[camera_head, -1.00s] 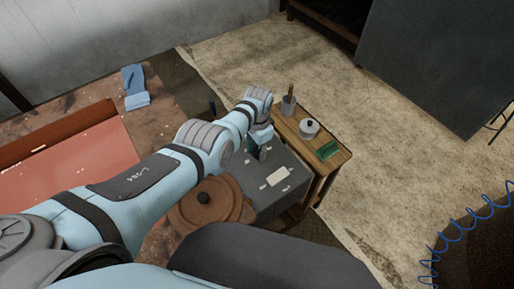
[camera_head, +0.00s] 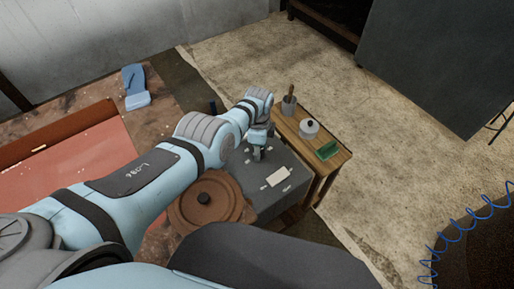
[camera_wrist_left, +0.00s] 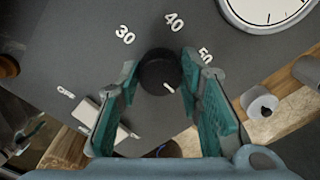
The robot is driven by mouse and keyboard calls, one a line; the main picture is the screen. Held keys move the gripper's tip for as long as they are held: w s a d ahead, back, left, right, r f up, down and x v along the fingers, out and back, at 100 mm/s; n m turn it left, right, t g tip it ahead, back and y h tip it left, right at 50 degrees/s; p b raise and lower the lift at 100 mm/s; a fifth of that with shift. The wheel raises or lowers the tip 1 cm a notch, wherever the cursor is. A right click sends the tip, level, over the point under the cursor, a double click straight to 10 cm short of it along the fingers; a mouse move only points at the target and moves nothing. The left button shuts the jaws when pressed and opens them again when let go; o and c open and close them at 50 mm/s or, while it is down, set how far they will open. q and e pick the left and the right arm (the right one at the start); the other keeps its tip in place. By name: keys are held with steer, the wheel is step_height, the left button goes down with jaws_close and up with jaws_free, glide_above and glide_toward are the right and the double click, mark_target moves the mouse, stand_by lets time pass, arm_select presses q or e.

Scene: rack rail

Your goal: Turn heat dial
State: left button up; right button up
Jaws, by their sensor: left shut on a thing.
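The heat dial (camera_wrist_left: 158,72) is a round black knob with a white pointer line, on a dark grey panel (camera_wrist_left: 60,40) marked 30, 40 and 50. The pointer line lies toward the lower right in the wrist view, away from the 40. My left gripper (camera_wrist_left: 159,80) is shut on the dial, its green-padded fingers on either side. In the head view my left gripper (camera_head: 258,153) reaches down to the top of the grey box (camera_head: 250,192) and hides the dial. My right gripper is not in view.
A white gauge (camera_wrist_left: 268,8) sits near the dial, with a white plate (camera_wrist_left: 105,125) on the other side. A brown lidded pot (camera_head: 205,207) stands beside the box. A wooden side table (camera_head: 335,163) holds a lidded pot (camera_head: 309,129), a grey cup (camera_head: 288,106) and a green block (camera_head: 327,150).

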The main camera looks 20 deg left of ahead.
arm_select(q)
steer(key=shift+s+d+f, duration=0.15)
steer(key=shift+f, duration=0.05)
stand_by(0.3)
steer(key=o, duration=1.2)
steer(key=shift+c, duration=0.2)
steer(key=shift+w+r, duration=0.1)
steer(key=shift+w, duration=0.1)
steer(key=shift+w+r, duration=0.1)
steer(key=shift+r, duration=0.4)
step_height(320, 180, up, 11)
steer(key=shift+f, duration=0.1)
